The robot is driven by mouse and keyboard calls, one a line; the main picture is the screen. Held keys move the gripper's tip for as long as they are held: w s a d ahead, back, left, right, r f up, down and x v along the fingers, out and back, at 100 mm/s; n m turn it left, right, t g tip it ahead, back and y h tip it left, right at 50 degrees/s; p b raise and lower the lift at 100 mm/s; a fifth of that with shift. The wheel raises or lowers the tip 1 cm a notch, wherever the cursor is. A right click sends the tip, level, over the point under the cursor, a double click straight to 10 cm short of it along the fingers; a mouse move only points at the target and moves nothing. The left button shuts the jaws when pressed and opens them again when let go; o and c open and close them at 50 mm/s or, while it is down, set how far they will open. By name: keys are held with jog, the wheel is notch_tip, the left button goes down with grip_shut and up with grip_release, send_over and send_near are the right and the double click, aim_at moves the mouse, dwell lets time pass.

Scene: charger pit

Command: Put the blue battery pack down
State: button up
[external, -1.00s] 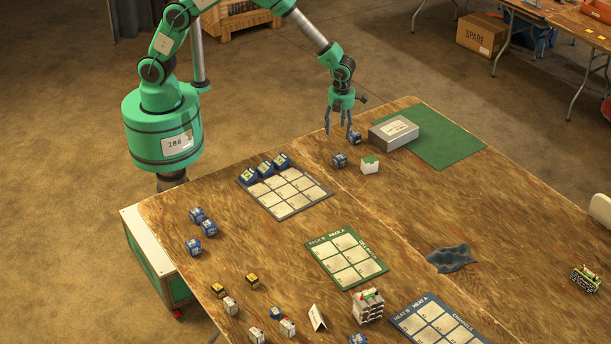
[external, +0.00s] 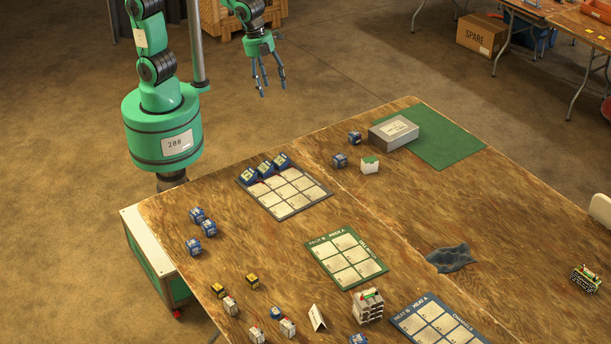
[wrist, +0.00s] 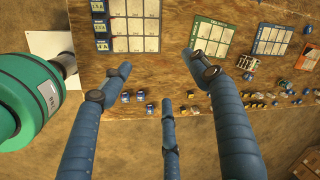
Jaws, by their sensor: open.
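My gripper (external: 272,91) is open and empty, in the air beyond the table's far left edge. Its three blue fingers also show spread apart in the wrist view (wrist: 160,78). A small dark blue pack (external: 354,138) stands on the table beside a grey box, apart from my gripper. A similar one (external: 340,160) stands just nearer. Three blue packs (external: 265,168) sit along the far row of a grey-edged grid mat (external: 300,210). Several loose blue packs (external: 208,228) rest near the left edge. I cannot tell which pack the task means.
The grey box (external: 394,133) stands at the edge of a green mat (external: 450,140). A white block with a green top (external: 369,165) is close to the dark packs. A green grid board (external: 346,258) lies mid-table. A dark cloth (external: 450,258) lies to the right.

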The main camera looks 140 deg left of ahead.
jog(key=s+d+r+n+t, duration=0.1)
jog(key=s+d+r+n, duration=0.2)
jog(key=s+d, duration=0.7)
jog(key=s+d+r+n+t+h, duration=0.1)
jog(key=s+d+r+n, duration=0.3)
jog(key=s+d, duration=0.7)
jog(key=shift+s+d+n+t, duration=0.3)
jog(key=shift+d+n+t, duration=0.4)
notch_tip(320, 180, down, 4)
jog(key=b, duration=0.3)
jog(key=shift+r+b, duration=0.25)
jog(key=shift+b, duration=0.05)
